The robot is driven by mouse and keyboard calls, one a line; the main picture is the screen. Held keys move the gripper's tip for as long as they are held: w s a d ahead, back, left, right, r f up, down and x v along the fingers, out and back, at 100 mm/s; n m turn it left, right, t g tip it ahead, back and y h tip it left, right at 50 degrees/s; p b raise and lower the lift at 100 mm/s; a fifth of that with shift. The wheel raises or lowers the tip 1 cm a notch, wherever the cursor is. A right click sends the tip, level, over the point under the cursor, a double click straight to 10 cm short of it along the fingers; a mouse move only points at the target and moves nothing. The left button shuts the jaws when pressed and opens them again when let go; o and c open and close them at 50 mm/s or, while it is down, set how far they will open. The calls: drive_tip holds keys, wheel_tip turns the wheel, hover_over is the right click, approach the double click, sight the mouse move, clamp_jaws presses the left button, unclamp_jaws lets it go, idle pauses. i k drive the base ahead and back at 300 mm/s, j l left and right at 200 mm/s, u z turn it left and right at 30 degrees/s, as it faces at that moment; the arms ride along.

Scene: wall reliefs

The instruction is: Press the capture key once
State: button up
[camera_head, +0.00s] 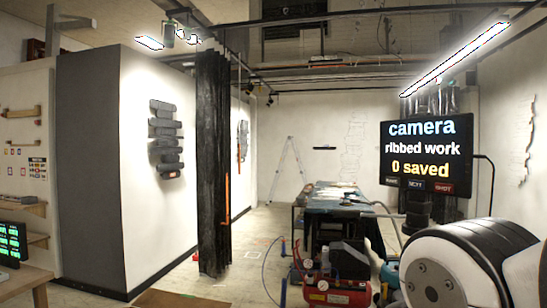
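A black camera screen (427,148) stands upright at the right, reading "camera", "ribbed work" and "0 saved". Along its lower edge are small labelled keys: a dark one at the left too small to read surely, a middle one that seems to read "NEXT" (416,185), and a red-lettered one that seems to read "SHOT" (443,189). None is labelled "capture" that I can read. A white and black link of my arm fills the lower right corner. My gripper is not in view.
A ribbed dark relief (165,139) hangs on the white wall at left. A black curtain (213,160) hangs in the middle. A long covered table (340,203), a ladder (287,167) and a red compressor (338,290) stand beyond. Some floor is open left of the compressor.

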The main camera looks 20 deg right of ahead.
sight(447, 188)
drive_tip(key=z, duration=1.1)
drive_tip(key=i+j+z, duration=0.2)
drive_tip(key=j+z, duration=0.2)
drive_tip(key=j, duration=0.4)
drive_tip(key=j+z, duration=0.35)
drive_tip(key=j, duration=0.5)
drive_tip(key=j+z, duration=0.4)
drive_tip(key=j, duration=0.5)
